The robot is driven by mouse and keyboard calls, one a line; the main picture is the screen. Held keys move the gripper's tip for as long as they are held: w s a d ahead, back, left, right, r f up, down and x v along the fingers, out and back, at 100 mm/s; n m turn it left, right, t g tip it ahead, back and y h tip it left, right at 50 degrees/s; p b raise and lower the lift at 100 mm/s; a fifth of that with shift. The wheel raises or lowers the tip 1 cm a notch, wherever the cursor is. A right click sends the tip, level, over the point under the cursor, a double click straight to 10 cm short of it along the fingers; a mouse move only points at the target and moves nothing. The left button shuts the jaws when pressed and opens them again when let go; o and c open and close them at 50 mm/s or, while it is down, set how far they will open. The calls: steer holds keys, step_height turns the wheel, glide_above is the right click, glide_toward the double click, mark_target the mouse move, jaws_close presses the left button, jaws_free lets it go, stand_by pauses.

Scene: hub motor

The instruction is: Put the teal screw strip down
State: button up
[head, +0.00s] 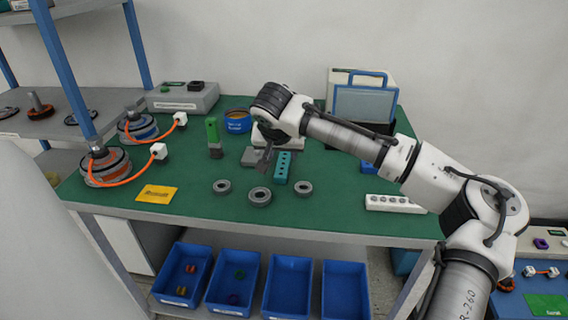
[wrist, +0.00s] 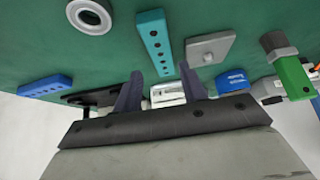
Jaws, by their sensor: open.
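In the wrist view the teal strip (wrist: 154,45), with a row of dark holes, lies beyond the two fingertips. My gripper (wrist: 159,85) is open there, with nothing held between the fingers. The strip looks free of the fingers; the exact gap is hard to judge.
Grey rings (head: 260,204) lie in front of the strip. A grey plate (wrist: 211,48) and a green-handled tool (head: 212,132) are beside it. A white strip (head: 395,204) lies at the right.

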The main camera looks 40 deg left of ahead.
mark_target(284, 160)
steer(key=shift+p+x, duration=0.45)
steer(key=shift+x, duration=2.75)
steer(key=shift+w+a+r, duration=0.1)
steer(key=shift+a+r, duration=0.05)
steer(key=shift+r, duration=0.05)
steer(key=c, duration=0.9)
